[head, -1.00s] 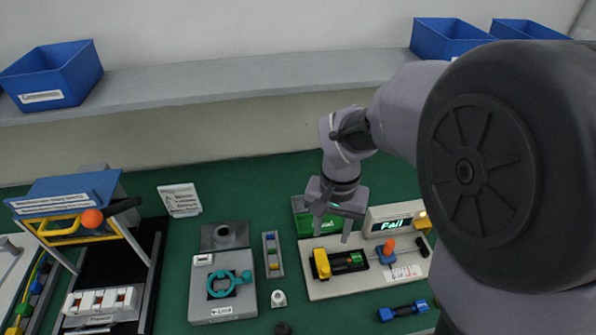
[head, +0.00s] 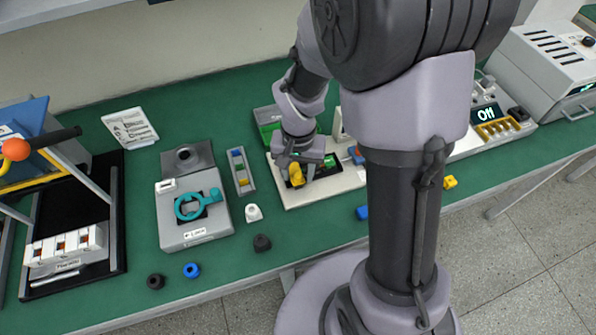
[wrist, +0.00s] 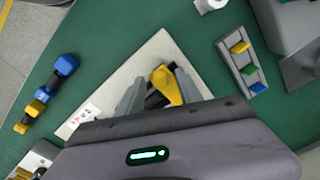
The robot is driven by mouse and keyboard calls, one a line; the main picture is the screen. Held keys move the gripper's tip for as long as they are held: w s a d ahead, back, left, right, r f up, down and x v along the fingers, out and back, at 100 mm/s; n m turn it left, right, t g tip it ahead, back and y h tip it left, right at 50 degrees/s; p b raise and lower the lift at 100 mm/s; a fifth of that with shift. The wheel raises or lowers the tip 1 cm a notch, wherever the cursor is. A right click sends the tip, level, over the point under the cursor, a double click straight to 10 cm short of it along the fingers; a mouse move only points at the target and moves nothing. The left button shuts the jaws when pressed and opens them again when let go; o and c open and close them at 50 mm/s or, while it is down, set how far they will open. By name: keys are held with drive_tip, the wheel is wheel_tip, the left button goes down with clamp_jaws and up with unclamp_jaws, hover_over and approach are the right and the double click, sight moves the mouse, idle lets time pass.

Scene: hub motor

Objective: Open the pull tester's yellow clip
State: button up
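The pull tester (head: 330,193) is a pale plate on the green bench, partly hidden behind my arm. Its yellow clip (head: 296,174) stands at the plate's left end, and I cannot tell whether it is open or shut. My gripper (head: 298,170) is down at the clip. In the wrist view my gripper (wrist: 158,90) has its fingers apart, one on each side of the yellow clip (wrist: 168,87). The right finger is very close to the clip; I cannot tell if it touches. A darker gap shows on the left finger's side.
A grey fixture with a teal ring clamp (head: 190,207) and a tray of coloured blocks (head: 240,171) stand left of the tester. A green box (head: 270,121) is behind it. A white cone-like part (head: 254,213) and a black part (head: 262,243) lie in front.

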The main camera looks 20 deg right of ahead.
clamp_jaws()
idle(1.3)
